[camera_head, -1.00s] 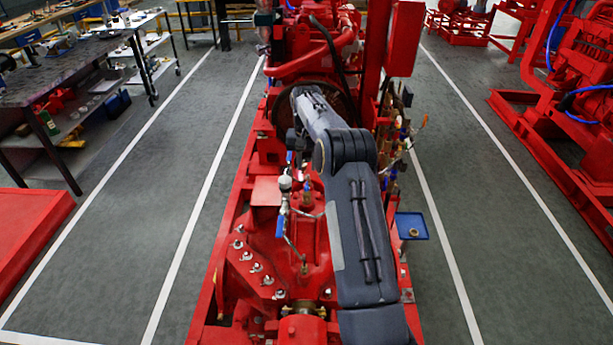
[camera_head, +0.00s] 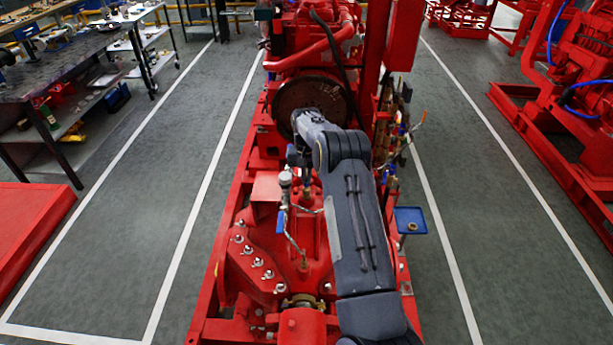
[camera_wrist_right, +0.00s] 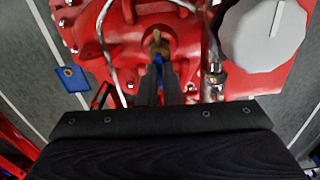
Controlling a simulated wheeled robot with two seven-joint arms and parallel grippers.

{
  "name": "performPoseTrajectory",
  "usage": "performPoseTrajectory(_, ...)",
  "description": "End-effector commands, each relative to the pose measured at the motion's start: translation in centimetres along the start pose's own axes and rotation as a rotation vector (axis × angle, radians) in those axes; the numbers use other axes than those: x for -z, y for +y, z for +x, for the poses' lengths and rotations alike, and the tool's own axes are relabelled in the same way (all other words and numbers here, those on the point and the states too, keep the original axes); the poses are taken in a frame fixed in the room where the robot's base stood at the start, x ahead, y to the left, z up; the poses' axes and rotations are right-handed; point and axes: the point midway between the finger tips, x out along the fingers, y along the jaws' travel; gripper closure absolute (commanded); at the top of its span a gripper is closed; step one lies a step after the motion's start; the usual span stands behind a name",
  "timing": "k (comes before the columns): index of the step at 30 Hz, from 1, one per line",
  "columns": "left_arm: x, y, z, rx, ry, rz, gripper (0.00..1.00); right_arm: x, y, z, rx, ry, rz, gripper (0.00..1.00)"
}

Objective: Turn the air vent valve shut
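The red pump (camera_head: 262,262) lies below my right arm. A small brass fitting with a blue handle, which looks like the air vent valve (camera_wrist_right: 157,42), stands on the red casing in the right wrist view. My right gripper (camera_wrist_right: 159,80) points at it. Its two dark fingers are close together, with a narrow gap. The blue handle (camera_wrist_right: 158,60) shows at the gap by the fingertips. I cannot tell whether the fingers touch or grip it. In the head view the right gripper (camera_head: 302,172) is partly hidden behind my wrist. My left gripper is out of view.
A gauge (camera_head: 285,178) and a blue-handled valve (camera_head: 281,221) with a braided hose stand close left of my right gripper. The gauge's pale face (camera_wrist_right: 263,32) fills the wrist view's upper right. A blue tray (camera_head: 410,220) is at the right side.

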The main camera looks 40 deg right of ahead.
Motion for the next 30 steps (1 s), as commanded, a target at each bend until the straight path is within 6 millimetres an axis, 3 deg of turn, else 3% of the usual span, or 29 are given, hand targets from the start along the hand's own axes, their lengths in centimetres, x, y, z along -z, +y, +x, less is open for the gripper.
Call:
performPoseTrajectory(16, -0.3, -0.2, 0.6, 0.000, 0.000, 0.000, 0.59, 0.0, 0.0, 0.1, 0.000, 0.001, 0.067, 1.00)
performPoseTrajectory(30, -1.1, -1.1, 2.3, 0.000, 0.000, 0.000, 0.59, 0.0, -0.1, 0.1, 0.001, 0.002, 0.451, 1.00)
